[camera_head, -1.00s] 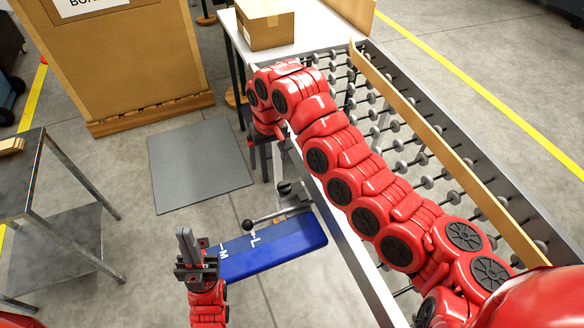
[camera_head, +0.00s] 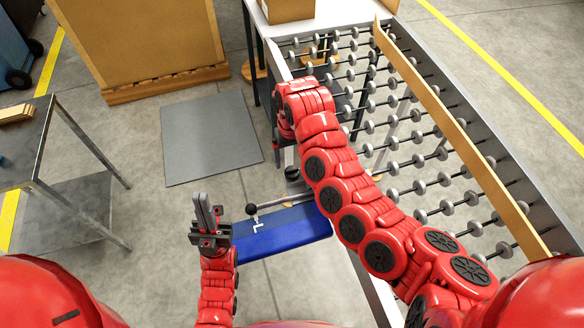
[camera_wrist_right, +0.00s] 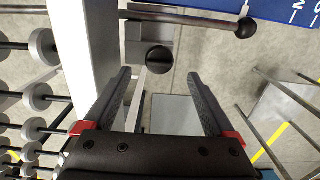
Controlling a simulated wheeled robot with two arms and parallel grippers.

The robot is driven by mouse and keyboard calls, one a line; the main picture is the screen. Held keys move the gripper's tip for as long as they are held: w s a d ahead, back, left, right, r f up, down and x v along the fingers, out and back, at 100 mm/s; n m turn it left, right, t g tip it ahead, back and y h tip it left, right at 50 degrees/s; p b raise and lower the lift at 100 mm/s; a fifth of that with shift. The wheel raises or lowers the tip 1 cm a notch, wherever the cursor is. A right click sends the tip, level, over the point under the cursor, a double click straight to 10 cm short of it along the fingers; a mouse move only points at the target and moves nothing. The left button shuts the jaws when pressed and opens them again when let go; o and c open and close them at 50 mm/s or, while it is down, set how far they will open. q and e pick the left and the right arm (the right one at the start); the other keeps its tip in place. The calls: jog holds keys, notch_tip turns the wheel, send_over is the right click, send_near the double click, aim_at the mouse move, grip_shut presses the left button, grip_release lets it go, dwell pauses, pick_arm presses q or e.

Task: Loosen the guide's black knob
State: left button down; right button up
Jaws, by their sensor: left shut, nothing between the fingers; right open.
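The guide is a blue plate (camera_head: 285,232) with white letters beside the roller conveyor, partly covered by my right arm in the head view. Its black knob (camera_head: 292,173) sits on a grey bracket; in the right wrist view the round knob (camera_wrist_right: 159,60) shows just beyond the fingertips, roughly centred between them. A metal lever with a black ball end (camera_wrist_right: 247,27) crosses above it. My right gripper (camera_wrist_right: 159,75) is open and empty, apart from the knob. My left gripper (camera_head: 208,208) is shut and empty, pointing up at the plate's left end.
The conveyor frame and rollers (camera_head: 425,165) lie to the right, close beside my right gripper. A metal side table (camera_head: 80,200) stands at left. A grey mat (camera_head: 212,138) lies on the floor, with open floor around it. A cardboard box (camera_head: 288,10) is on the far white table.

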aim_at(292, 170)
notch_tip(292, 170, down, 4)
jog(key=shift+d+f+p, duration=0.1)
jog(key=shift+f+p, duration=0.1)
jog(key=shift+p, duration=0.2)
jog(key=shift+f, duration=0.75)
jog(key=shift+w, duration=0.1)
jog(key=c, duration=1.4)
